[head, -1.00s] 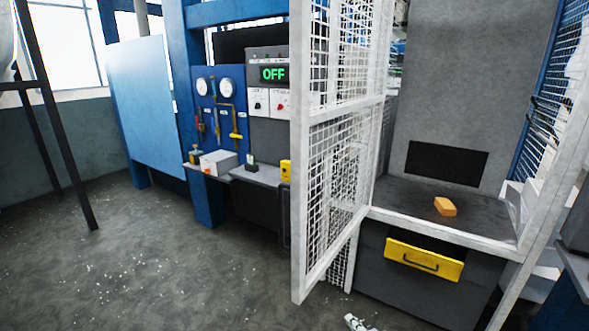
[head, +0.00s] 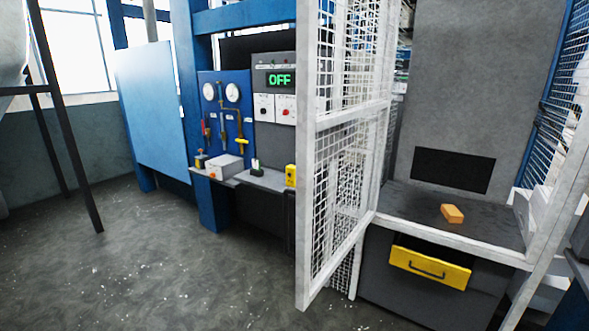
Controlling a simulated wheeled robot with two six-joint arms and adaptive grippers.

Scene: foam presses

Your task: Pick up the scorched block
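A small orange-brown block (head: 452,214) lies on the dark shelf (head: 405,200) of the grey press at the right in the head view. It is the only loose block that I see there; scorch marks are too small to tell. The shelf lies inside a white mesh cage, whose door (head: 338,190) stands open to the left of the shelf. Neither of my grippers shows in the head view now.
A yellow-fronted drawer (head: 430,267) with a dark handle sits below the shelf. A control panel (head: 274,92) reads OFF, beside gauges and a narrow ledge with a white box (head: 224,167). The grey floor (head: 190,270) at the left is clear.

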